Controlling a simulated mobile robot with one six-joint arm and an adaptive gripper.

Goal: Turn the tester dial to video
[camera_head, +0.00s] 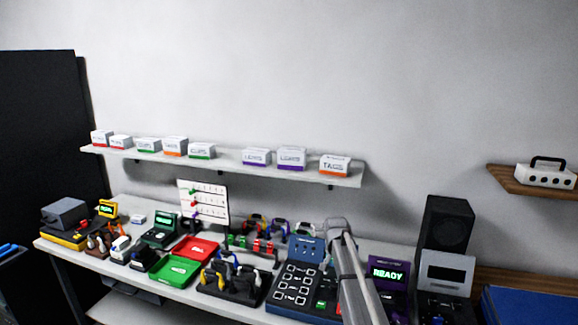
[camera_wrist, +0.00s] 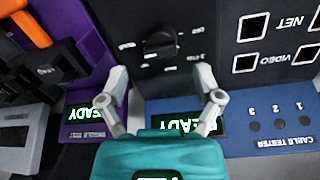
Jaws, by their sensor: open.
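The cable tester (camera_head: 291,283) is a dark panel with square sockets and a blue edge, on the bench in the head view. In the wrist view its panel (camera_wrist: 228,50) appears upside down, with NET and VIDEO labels by the sockets. The round black dial (camera_wrist: 160,41) has small labels around it; I cannot tell which one it points to. My gripper (camera_wrist: 161,75) is open, its two fingertips apart on either side below the dial in the picture. Nothing is between them. The teal gripper body partly covers the tester's green READY display (camera_wrist: 205,124). My arm hides the dial in the head view.
A purple device (camera_head: 388,275) with a READY screen stands right beside the tester. A black holder with cables (camera_head: 231,287), a green tray (camera_head: 175,269) and a red tray (camera_head: 195,248) lie left. A shelf with labelled boxes (camera_head: 291,157) hangs above. A black speaker (camera_head: 446,228) stands right.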

